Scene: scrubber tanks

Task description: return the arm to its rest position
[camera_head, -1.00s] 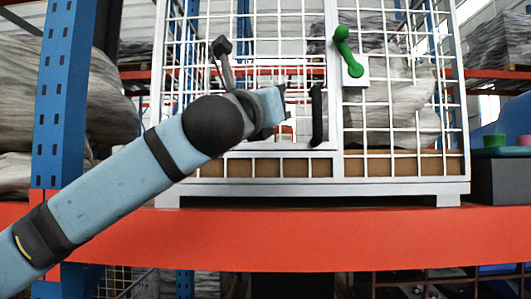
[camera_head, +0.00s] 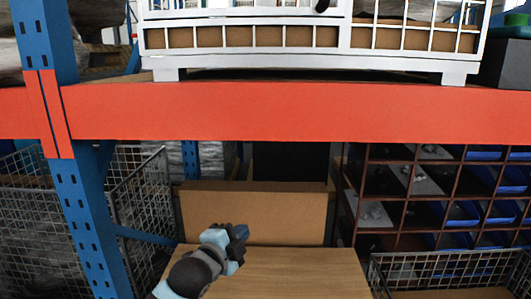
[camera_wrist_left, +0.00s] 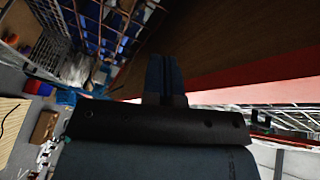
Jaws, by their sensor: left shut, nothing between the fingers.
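My left arm shows low in the middle of the head view, in front of the rack. Its gripper (camera_head: 241,232) is small there, beneath the orange beam and in front of a brown board. In the left wrist view the gripper (camera_wrist_left: 165,72) shows two dark fingers side by side, shut with nothing between them. It is clear of the white cage on the shelf. My right gripper is not in view.
An orange shelf beam (camera_head: 280,112) crosses the head view, carrying the white cage (camera_head: 260,62). A blue post (camera_head: 75,205) and wire basket (camera_head: 25,205) stand left. A wooden surface (camera_head: 300,268) lies below. Compartments with blue bins (camera_head: 465,212) are at the right.

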